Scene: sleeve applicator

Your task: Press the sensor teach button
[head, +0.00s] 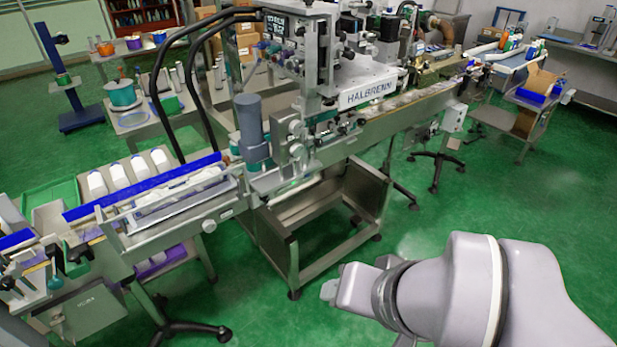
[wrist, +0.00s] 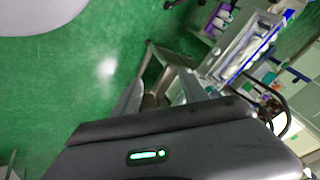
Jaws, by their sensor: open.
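The sleeve applicator (head: 370,92), a grey machine lettered HALBRENN, stands over a long conveyor in the head view. I cannot make out the sensor or its teach button; they are too small or hidden. A dark control panel (head: 277,27) with small lit readouts and knobs is at its upper left. My gripper (head: 329,291) is at the end of my arm, low and right of centre, over the floor in front of the machine and apart from it. Its fingers are barely visible, and it is open with nothing seen in it. The wrist view shows its dark housing (wrist: 190,150) with a green light.
The conveyor (head: 410,115) runs from lower left to upper right. An open steel frame stand (head: 330,215) is under the machine. Black hoses (head: 160,75) arch beside the machine.

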